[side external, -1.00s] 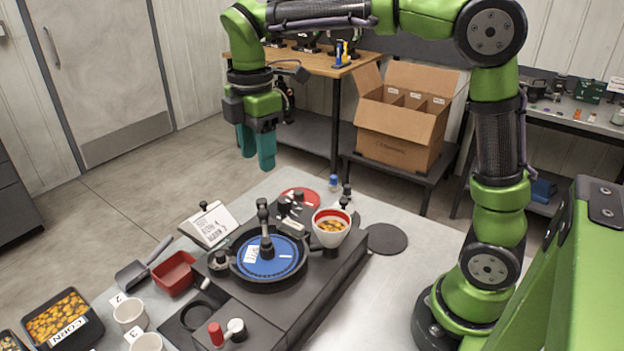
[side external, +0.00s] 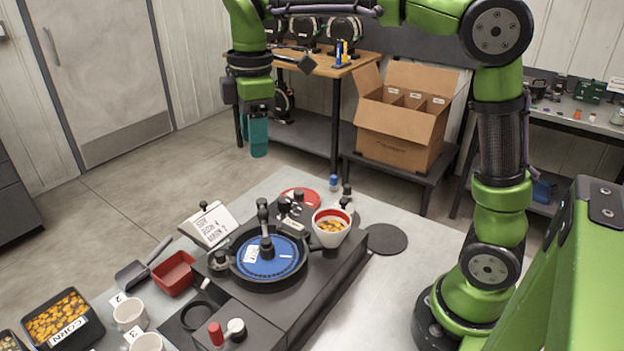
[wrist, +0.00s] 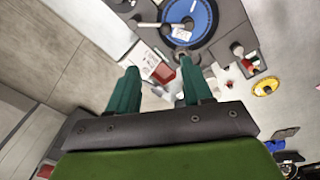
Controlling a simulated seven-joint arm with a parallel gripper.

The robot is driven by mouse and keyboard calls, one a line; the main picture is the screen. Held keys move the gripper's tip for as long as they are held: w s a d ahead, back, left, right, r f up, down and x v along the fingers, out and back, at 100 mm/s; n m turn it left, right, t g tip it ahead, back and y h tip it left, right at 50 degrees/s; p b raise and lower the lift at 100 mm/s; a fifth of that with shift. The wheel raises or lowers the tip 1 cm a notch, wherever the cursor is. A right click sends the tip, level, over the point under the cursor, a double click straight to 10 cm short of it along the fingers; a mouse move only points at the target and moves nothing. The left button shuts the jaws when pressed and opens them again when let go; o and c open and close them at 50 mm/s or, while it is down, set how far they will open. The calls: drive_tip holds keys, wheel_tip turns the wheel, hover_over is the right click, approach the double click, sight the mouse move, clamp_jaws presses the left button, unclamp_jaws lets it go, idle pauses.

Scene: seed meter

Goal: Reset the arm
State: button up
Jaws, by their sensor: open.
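My gripper (side external: 257,136) hangs in the air, pointing down, above and behind the far left part of the work table. Its teal fingers line up one behind the other in the side view. In the wrist view my gripper (wrist: 158,90) shows two fingers spread apart with nothing between them. The seed meter (side external: 268,256), with its blue disc, sits on a dark base well below and apart from the gripper. A white and red cup (side external: 331,228) holding orange seeds stands at its right.
A red bin (side external: 174,272), a scoop (side external: 133,275), white cups (side external: 130,314) and a corn tray (side external: 60,318) lie at the table's left. A card (side external: 210,226) leans behind them. A cardboard box (side external: 402,120) and a wooden bench (side external: 325,68) stand behind. Air around the gripper is free.

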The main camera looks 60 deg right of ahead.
drive_tip(key=s+d+f+m+t+y, duration=0.1)
drive_tip(key=s+d+f+m+t, duration=0.1)
drive_tip(key=s+m, duration=0.5)
drive_tip(key=s+d+f+m+t+y, duration=0.1)
drive_tip(key=s+d+f+m+t, duration=0.1)
drive_tip(key=s+m, duration=0.6)
drive_tip(key=shift+s+f+m+t, duration=0.3)
drive_tip(key=shift+s+f+t, duration=0.25)
drive_tip(key=shift+t, duration=0.75)
